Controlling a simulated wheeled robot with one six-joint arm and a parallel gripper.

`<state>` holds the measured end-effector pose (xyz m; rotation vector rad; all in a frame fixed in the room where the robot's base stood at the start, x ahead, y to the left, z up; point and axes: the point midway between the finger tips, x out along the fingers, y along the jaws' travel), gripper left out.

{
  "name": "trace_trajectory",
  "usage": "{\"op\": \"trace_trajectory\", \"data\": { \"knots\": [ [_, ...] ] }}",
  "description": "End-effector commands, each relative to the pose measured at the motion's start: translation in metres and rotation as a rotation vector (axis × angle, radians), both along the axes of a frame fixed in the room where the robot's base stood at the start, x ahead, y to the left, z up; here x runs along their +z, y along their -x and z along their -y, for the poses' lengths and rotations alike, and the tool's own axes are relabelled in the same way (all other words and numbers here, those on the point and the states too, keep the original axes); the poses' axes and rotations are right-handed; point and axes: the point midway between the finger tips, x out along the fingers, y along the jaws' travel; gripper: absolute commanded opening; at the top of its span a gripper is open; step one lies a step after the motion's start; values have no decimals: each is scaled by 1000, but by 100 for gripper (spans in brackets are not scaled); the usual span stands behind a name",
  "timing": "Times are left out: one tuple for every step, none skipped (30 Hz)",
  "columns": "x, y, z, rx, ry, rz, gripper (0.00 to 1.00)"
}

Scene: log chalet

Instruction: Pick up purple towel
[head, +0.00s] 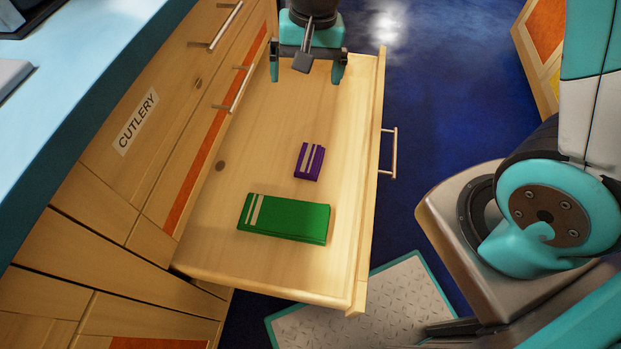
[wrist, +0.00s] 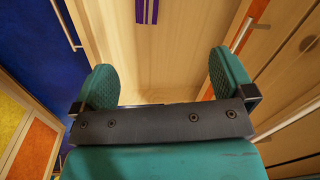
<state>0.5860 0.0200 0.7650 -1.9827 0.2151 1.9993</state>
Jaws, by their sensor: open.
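The purple towel (head: 309,161) is a small folded bundle with pale stripes, lying flat on the bottom of the open drawer (head: 235,240). Part of it shows at the top edge of the wrist view (wrist: 147,10). My gripper (head: 309,75) is above the far end of the drawer, beyond the towel and apart from it. Its two teal fingers are spread wide with nothing between them, as the wrist view (wrist: 170,85) also shows.
A larger folded green towel (head: 284,218) with pale stripes lies in the drawer, nearer than the purple one. The cabinet front with a CUTLERY label (head: 136,121) stands at the left. The drawer's front panel with its handle (head: 394,153) is at the right, beside blue floor (head: 425,130).

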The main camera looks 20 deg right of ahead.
Motion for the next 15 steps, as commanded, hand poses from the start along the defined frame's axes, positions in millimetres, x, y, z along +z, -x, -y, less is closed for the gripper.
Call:
{"op": "trace_trajectory", "data": {
  "knots": [
    [-54, -11, 4, -64, 25, -16, 100],
    [-70, -17, 6, -103, 38, -19, 100],
    [-90, -23, 10, -150, 55, -24, 100],
    [-103, -27, 12, -180, 66, -27, 100],
    [-115, -31, 14, -208, 77, -28, 100],
    [-127, -35, 16, -239, 87, -28, 100],
    [-135, -37, 18, -257, 95, -29, 100],
    [-141, -39, 19, -275, 102, -29, 100],
    [-147, -41, 21, -291, 107, -29, 100],
    [-151, -42, 21, -299, 111, -30, 100],
    [-156, -42, 22, -306, 114, -31, 100],
    [-161, -43, 22, -312, 115, -31, 100],
    [-166, -43, 23, -314, 116, -30, 100],
    [-172, -43, 23, -315, 117, -32, 100],
    [-180, -42, 23, -315, 117, -33, 100]
  ]
}}
